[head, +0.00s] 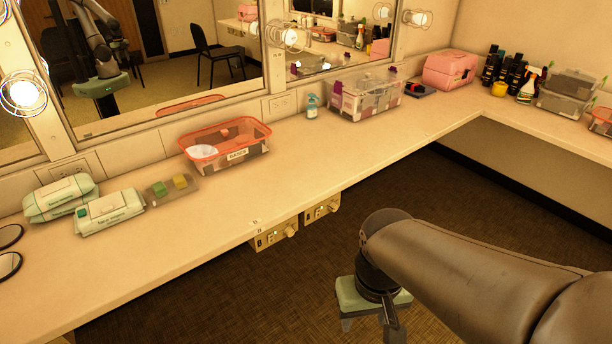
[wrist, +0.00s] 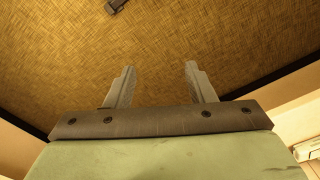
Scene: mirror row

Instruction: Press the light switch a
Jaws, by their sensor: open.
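Two beige switch boxes are mounted under the front edge of the counter in the head view. The nearer switch box (head: 272,237) and the farther switch box (head: 322,208) each have a small green light and a round knob. Small marks lie on the counter edge above the nearer box; I cannot read which one is switch a. My gripper (head: 370,325) hangs over the floor, right of and nearer than both boxes, apart from them. In the wrist view my gripper (wrist: 160,68) has its two fingers spread, with nothing between them.
The counter (head: 230,210) runs along the mirrors and holds wipe packs (head: 110,212), an orange-rimmed bin (head: 226,145) and a clear case (head: 365,94). The brown floor (head: 215,290) in front is clear. A pale object (wrist: 308,147) shows at the wrist view's right edge.

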